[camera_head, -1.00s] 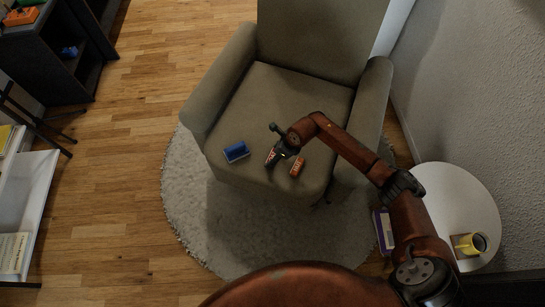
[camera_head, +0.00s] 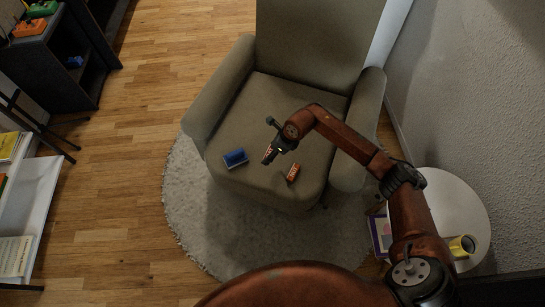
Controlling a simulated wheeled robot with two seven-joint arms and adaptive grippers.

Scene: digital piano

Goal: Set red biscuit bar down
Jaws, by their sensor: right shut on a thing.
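My right gripper (camera_head: 270,152) is above the seat of the armchair (camera_head: 262,105), its arm coming in from the lower right. It is shut on a small red and white bar, the red biscuit bar (camera_head: 267,156), which hangs from the fingers and is partly hidden by them. It looks held just above the seat, though the gap is hard to judge. An orange-red bar (camera_head: 293,172) lies on the seat near the front edge, to the right of the gripper. A blue item (camera_head: 235,158) lies on the seat to the left. My left gripper is not in view.
A round white side table (camera_head: 455,200) with a yellow mug (camera_head: 463,245) stands at the right. A purple item (camera_head: 380,235) is beside it. A round pale rug (camera_head: 240,235) lies under the chair. A white shelf (camera_head: 40,195) is at the left. The seat behind the bars is clear.

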